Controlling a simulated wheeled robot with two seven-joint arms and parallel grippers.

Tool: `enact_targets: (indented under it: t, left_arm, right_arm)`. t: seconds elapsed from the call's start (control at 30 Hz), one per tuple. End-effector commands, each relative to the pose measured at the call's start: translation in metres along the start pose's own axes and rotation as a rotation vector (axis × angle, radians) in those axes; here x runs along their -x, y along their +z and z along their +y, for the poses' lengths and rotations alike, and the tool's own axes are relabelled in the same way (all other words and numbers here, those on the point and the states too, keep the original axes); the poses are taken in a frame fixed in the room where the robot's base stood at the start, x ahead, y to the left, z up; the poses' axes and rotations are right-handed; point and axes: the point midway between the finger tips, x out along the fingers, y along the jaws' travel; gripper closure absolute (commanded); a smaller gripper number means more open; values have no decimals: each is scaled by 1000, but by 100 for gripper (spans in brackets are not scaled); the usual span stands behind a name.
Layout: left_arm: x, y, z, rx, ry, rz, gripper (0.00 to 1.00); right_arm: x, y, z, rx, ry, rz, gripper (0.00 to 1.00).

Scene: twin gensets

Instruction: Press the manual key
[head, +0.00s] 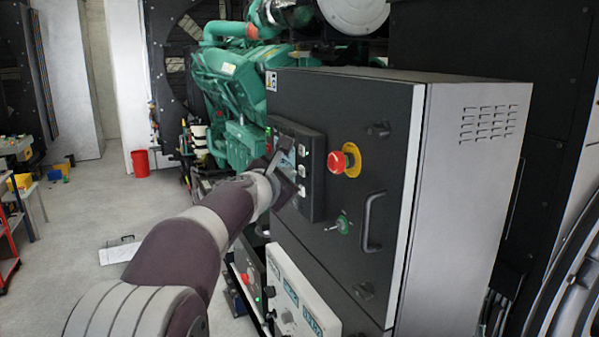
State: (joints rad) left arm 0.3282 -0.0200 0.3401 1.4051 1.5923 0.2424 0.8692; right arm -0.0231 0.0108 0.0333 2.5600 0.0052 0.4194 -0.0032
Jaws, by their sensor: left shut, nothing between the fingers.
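A black control panel (313,180) with a small screen and several light keys is set in the dark front of a generator control cabinet (345,110). My left arm reaches in from the lower left. My left gripper (284,152) is shut and empty, in front of the panel's left part beside its screen. I cannot tell whether it touches the panel. Light keys show right of the gripper, one at the upper right (304,151). The key labels are too small to read, so I cannot tell which is the manual key. The gripper hides part of the panel. My right gripper is out of view.
A red emergency stop (338,162) on a yellow disc sits right of the panel. A green engine (228,85) stands behind. A red bucket (140,163) is on the open floor at left.

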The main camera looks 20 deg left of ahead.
Motion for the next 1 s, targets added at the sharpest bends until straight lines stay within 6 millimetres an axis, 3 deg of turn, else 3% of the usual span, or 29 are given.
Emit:
enact_targets:
  t: [1.0]
  left_arm:
    - [-5, 3, -4, 0, 0, 0, 100]
  right_arm:
    - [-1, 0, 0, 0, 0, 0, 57]
